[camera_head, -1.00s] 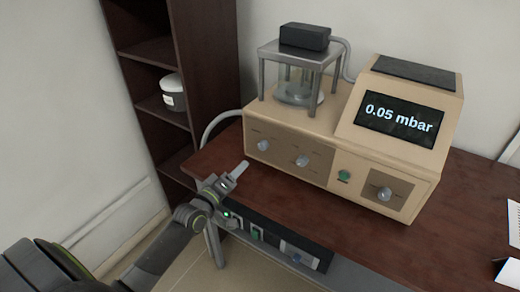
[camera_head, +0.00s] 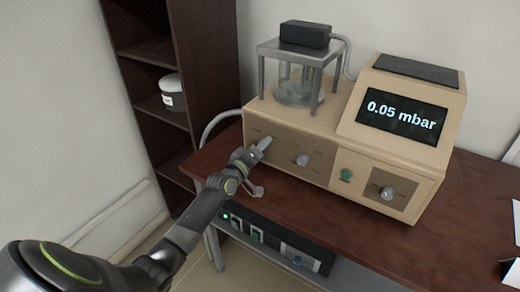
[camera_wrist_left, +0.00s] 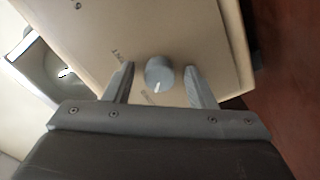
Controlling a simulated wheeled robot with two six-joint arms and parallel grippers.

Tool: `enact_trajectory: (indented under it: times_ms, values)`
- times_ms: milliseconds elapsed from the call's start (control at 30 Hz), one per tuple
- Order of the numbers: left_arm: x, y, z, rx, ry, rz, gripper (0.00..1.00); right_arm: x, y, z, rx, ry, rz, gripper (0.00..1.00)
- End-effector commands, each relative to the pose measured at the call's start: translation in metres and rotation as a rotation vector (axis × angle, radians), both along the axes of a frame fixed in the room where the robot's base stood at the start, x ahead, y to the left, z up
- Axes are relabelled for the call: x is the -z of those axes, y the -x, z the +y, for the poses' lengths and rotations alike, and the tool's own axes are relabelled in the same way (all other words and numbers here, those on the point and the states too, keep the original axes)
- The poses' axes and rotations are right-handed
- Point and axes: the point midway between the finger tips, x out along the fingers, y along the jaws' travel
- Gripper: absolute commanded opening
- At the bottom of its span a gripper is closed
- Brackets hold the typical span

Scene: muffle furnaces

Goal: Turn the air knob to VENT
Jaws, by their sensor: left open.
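The tan machine (camera_head: 310,135) stands on the table with its display reading 0.05 mbar. My left gripper (camera_head: 259,147) is at the leftmost knob on its front, which the gripper mostly hides in the head view. In the left wrist view that round grey knob (camera_wrist_left: 159,72) lies between the open fingers of the gripper (camera_wrist_left: 159,80), with a gap on each side. The knob's white mark points down toward a small label I cannot read clearly. Another small label, possibly VENT, is up and left of it. My right gripper is not in view.
A middle knob (camera_head: 302,160), a green button (camera_head: 346,174) and a right knob (camera_head: 387,192) are on the same front. A glass chamber (camera_head: 297,85) sits on top. A black box with switches (camera_head: 275,240) is below the table edge. The table (camera_head: 360,235) in front is clear.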

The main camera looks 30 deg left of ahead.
Motion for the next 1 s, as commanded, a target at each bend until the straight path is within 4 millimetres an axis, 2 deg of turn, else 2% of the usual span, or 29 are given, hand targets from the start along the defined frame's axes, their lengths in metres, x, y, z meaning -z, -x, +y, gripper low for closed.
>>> enact_trajectory:
  times_ms: [133, 167, 500, 767, 1000]
  values:
    - [0.0, 0.0002, -0.0001, 0.0, 0.0, 0.0, 0.5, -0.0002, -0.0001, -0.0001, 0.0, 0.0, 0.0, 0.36]
    - [0.0, 0.0002, -0.0001, 0.0, 0.0, 0.0, 0.48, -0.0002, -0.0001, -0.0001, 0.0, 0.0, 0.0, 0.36]
    - [0.0001, 0.0005, 0.0, 0.0, 0.0, 0.0, 0.06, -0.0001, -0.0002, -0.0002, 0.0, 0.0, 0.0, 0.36]
    - [0.0008, 0.0006, 0.0, 0.0, -0.029, -0.002, 0.06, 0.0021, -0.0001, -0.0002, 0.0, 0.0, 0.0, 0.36]
    - [0.002, 0.0006, 0.0001, 0.0, -0.153, -0.014, 0.06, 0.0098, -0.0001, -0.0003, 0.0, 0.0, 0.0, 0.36]
